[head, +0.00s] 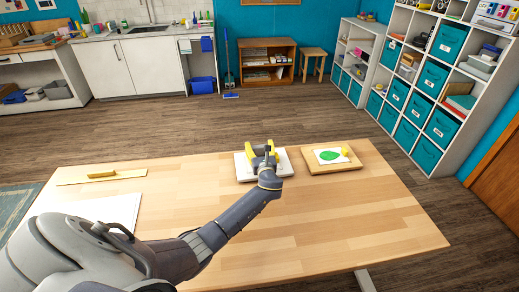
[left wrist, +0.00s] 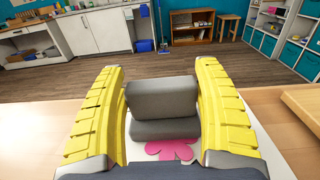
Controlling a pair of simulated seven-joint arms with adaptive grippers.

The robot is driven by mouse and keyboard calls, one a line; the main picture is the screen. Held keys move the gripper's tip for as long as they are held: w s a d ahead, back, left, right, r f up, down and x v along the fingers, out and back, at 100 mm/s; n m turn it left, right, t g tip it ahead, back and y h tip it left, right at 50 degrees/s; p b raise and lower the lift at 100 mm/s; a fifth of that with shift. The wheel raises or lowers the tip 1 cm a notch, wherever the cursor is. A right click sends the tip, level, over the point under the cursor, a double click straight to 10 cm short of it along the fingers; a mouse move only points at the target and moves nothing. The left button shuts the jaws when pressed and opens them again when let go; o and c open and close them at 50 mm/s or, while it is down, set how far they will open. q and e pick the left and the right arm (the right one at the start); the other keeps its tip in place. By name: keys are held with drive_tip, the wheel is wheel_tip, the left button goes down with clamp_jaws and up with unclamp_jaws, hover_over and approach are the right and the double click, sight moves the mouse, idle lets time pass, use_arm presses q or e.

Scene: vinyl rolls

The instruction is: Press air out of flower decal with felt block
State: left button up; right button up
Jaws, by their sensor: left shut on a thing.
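My left gripper (head: 262,156) is over the white board (head: 242,172) at the far middle of the table. In the left wrist view its yellow fingers (left wrist: 162,110) are shut on the grey felt block (left wrist: 163,100), one on each side. The pink flower decal (left wrist: 173,149) lies on the white board, at the near side of the block. Part of the flower is hidden by the block and gripper, and it is hidden in the head view. I cannot tell whether the block touches the decal. My right gripper is not in view.
A wooden board (head: 352,165) to the right carries a white card with a green decal (head: 330,155) and a small yellow piece (head: 345,151). A pale yellow strip (head: 128,174) with a yellow handle lies at left, behind a white sheet (head: 110,211). The table's right front is clear.

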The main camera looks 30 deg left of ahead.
use_arm(q)
drive_tip(key=shift+w+a+f, duration=0.1)
drive_tip(key=shift+w+a, duration=0.15)
idle(0.4)
drive_tip(key=shift+v, duration=3.35)
drive_tip(key=shift+d, duration=0.1)
drive_tip(key=shift+w, duration=0.15)
drive_tip(key=shift+x, duration=1.6)
wheel_tip(320, 180, up, 9)
